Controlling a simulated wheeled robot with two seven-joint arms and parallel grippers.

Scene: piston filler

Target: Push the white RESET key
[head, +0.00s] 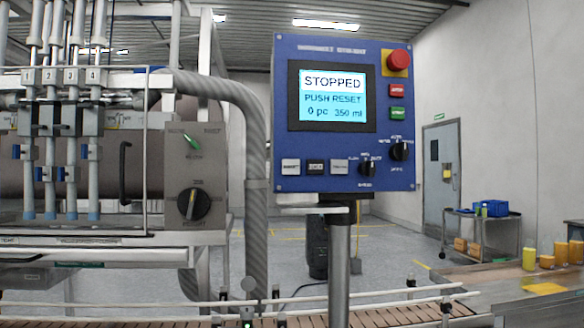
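A blue control panel (286,130) stands on a grey post in the middle of the head view. Its screen (333,98) reads "STOPPED", "PUSH RESET" and "0 pc 350 ml". A row of small keys sits below the screen: a white key (291,166) at the left, a dark key (316,166) in the middle and a pale grey-white key (339,166) at the right. Their lettering is too small to read surely, so I cannot tell which one is RESET. Neither of my grippers shows in this view.
The panel also has a red mushroom button (398,61), a red key (397,90), a green key (397,113) and two black knobs. The filler with its nozzles (72,170) stands left. A conveyor (110,311) runs below. A cart (483,238) stands right.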

